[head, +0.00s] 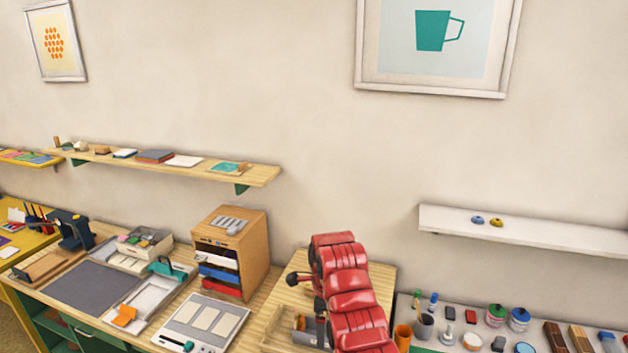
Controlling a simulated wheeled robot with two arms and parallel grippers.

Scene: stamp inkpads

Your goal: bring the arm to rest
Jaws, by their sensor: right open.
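My right arm (355,300), red and segmented, rises from the bottom edge over the pale wooden board at the middle of the worktop. My right gripper (305,291) shows as dark fingers on the left side of the red arm, spread apart. I see nothing held between them. It is above the board, close to the right of the wooden drawer cabinet (257,251). The arm hides part of the board and part of a small wooden tray (276,326) with a grey cylinder beside it. My left gripper does not show.
A grey mat (90,288), a pale panel (232,323) and open boxes lie at the left. Cups, jars and small blocks crowd the white surface (455,322) at the right. A wooden shelf (262,176) and a white shelf (570,237) jut from the wall.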

